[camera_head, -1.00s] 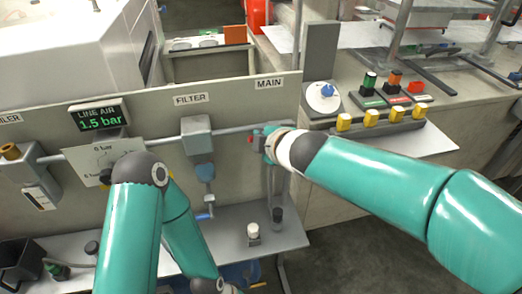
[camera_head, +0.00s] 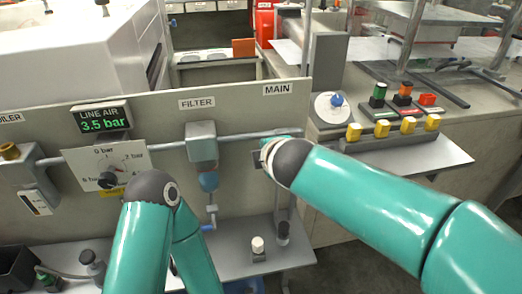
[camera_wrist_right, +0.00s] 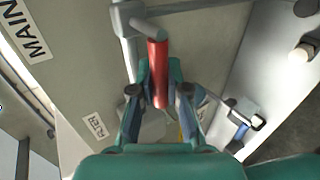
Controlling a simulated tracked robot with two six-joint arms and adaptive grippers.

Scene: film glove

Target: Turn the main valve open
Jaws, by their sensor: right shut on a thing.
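The main valve's red handle (camera_wrist_right: 158,72) shows in the right wrist view, joined to a grey fitting on the pipe. My right gripper (camera_wrist_right: 160,88) is shut on it, one finger on each side. In the head view the same gripper (camera_head: 262,157) is at the panel below the MAIN label (camera_head: 277,89), largely hidden by my right wrist; the handle is hidden there. The LINE AIR display (camera_head: 101,117) reads 3.5 bar. My left arm is folded at the lower left, and its gripper is out of view.
The FILTER unit (camera_head: 201,142) hangs left of the main valve on the grey pipe (camera_head: 243,138). A shelf (camera_head: 230,258) below carries small fittings. Coloured buttons (camera_head: 403,92) and yellow knobs (camera_head: 408,125) stand to the right.

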